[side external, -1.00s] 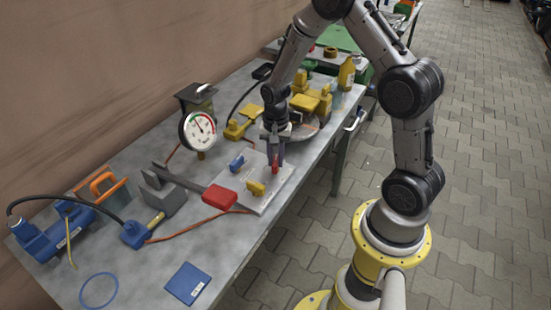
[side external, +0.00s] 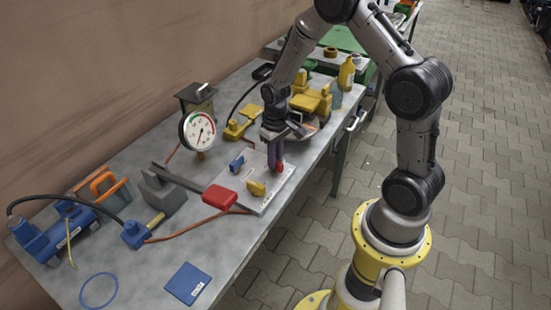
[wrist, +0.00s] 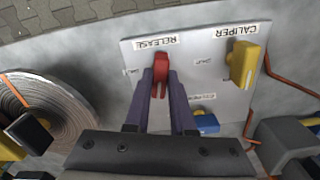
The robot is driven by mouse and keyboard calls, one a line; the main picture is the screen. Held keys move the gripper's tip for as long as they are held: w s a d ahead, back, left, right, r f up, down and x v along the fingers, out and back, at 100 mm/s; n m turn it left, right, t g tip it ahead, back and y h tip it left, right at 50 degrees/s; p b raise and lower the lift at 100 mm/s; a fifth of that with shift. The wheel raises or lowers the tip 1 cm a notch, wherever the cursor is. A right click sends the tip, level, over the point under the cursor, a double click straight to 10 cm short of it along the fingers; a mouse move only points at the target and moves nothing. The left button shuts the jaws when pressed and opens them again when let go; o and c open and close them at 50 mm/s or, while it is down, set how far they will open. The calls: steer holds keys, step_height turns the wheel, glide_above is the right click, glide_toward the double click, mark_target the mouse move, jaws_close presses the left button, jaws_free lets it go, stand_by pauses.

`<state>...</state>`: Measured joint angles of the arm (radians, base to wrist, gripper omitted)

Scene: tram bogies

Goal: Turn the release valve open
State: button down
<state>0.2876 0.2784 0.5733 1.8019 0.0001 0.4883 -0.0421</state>
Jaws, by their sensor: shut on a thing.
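The red release valve handle (wrist: 160,68) sits on a pale panel (wrist: 135,60) beside the label "RELEASE" in the wrist view. My gripper (wrist: 161,90) is shut on this handle, with one purple finger on each side of it. In the side view, my gripper (side external: 275,164) points down at the panel's far part, and a bit of the red handle (side external: 280,167) shows beside the fingers. The fingers hide the rest of it there. A round pressure gauge (side external: 198,131) stands behind the panel, at its left.
A yellow handle (wrist: 243,62) labelled "CALIPER" and a blue handle (wrist: 207,124) share the panel. A red-gripped lever (side external: 220,196) lies by the panel's near end. Yellow machine parts (side external: 310,100) stand close behind my gripper.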

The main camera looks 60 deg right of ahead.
steer(key=shift+n, duration=1.3)
steer(key=c, duration=0.8)
jaws_free()
steer(key=shift+o, duration=0.2)
step_height(320, 180, up, 14)
